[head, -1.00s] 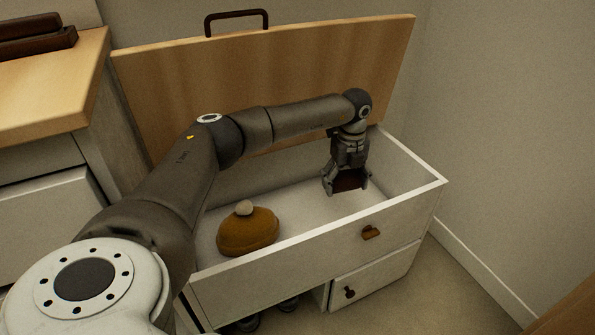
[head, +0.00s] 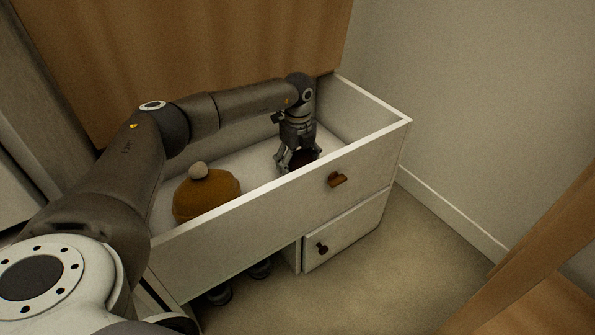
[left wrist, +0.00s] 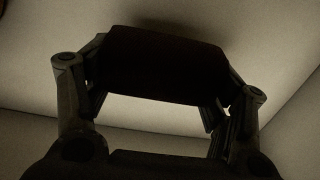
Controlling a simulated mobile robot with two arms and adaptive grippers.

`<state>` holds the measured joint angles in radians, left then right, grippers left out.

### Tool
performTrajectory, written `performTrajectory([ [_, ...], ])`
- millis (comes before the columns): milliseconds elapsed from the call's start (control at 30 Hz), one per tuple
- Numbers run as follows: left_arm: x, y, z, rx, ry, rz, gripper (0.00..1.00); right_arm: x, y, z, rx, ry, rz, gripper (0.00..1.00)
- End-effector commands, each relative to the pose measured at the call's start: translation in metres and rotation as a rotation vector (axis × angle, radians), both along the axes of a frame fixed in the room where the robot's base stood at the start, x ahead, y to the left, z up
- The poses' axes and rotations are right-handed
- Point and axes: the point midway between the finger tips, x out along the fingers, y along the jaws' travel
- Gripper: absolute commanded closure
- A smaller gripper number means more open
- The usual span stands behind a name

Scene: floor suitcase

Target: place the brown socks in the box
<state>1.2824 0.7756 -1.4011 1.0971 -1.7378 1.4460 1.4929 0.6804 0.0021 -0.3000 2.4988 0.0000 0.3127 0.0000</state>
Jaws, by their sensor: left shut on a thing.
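The box (head: 255,208) is a white chest with an open top compartment, its wooden lid raised behind it. My left gripper (head: 298,162) reaches down inside the compartment, near its right part and close behind the front wall. It is shut on the brown socks (head: 304,157), a dark brown bundle partly hidden by the fingers and the box's front rim. In the left wrist view the socks (left wrist: 165,65) are a dark block between the two fingers, over the pale box floor. Whether they touch the floor I cannot tell. My right gripper is out of view.
A mustard hat (head: 206,197) with a pale pompom lies in the left part of the compartment. The raised lid (head: 200,50) stands behind. A wall is on the right, and a wooden piece (head: 540,240) stands at the lower right. Dark shoes (head: 220,293) sit under the box.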

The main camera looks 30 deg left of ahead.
Motion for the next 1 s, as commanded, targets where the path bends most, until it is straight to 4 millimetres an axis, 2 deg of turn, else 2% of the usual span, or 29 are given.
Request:
performTrajectory([
  [33,-0.0002,-0.0001,-0.0155,0.000,0.001,0.000,0.46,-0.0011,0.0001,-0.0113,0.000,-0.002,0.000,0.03],
  [100,-0.0001,-0.0001,-0.0218,0.000,0.001,0.000,0.46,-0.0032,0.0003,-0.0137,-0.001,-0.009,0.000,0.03],
  [500,-0.0001,0.0002,-0.0233,0.000,0.001,0.000,0.46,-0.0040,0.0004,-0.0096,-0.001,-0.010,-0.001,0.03],
  [533,0.0001,0.0003,-0.0230,0.000,0.000,0.000,0.21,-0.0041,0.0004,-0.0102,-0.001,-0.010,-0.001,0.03],
  [667,0.0000,0.0002,-0.0231,0.000,0.000,0.000,0.04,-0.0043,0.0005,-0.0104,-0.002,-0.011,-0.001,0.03],
  [1000,0.0001,0.0003,-0.0228,0.000,0.000,0.000,0.03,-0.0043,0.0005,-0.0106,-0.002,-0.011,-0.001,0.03],
])
